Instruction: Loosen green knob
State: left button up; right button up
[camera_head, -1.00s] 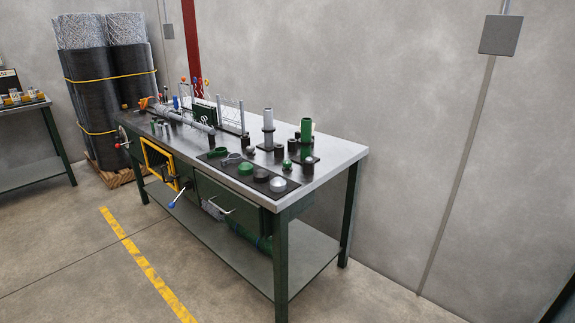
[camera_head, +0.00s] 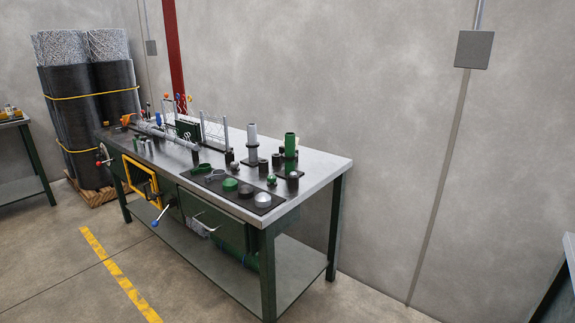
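A workbench (camera_head: 320,163) with a metal top and dark green legs stands in the middle of the view. Several green parts are on its right half: a small round green knob-like piece (camera_head: 271,180), a low green cap (camera_head: 230,184), a green ring (camera_head: 201,168) and an upright green tube (camera_head: 290,145). I cannot tell for sure which one is the green knob. Neither of my grippers is in view.
Grey and dark parts, including a grey tube (camera_head: 252,145), stand near the green ones. A blue-tipped lever (camera_head: 155,223) sticks out in front. Wire mesh rolls (camera_head: 85,100) stand behind left. Floor in front (camera_head: 60,285) is clear.

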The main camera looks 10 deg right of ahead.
aim_at(272, 178)
jog(key=i+l, duration=0.25)
jog(key=i, duration=0.2)
jog(key=i+l+u, duration=0.1)
jog(key=i+l, duration=0.15)
jog(key=i, duration=0.2)
jog(key=i+l+u, duration=0.1)
jog(key=i+l, duration=0.2)
jog(key=i, duration=0.15)
jog(key=i+l, duration=0.15)
jog(key=l, duration=0.15)
jog(key=i+l, duration=0.15)
jog(key=l, duration=0.15)
jog(key=i+l+u, duration=0.1)
jog(key=l, duration=0.2)
jog(key=i+l, duration=0.1)
jog(key=l, duration=0.35)
jog(key=i+l, duration=0.1)
jog(key=l, duration=0.3)
jog(key=j, duration=0.3)
jog(key=i+j, duration=0.1)
jog(key=j, duration=0.2)
jog(key=u, duration=0.05)
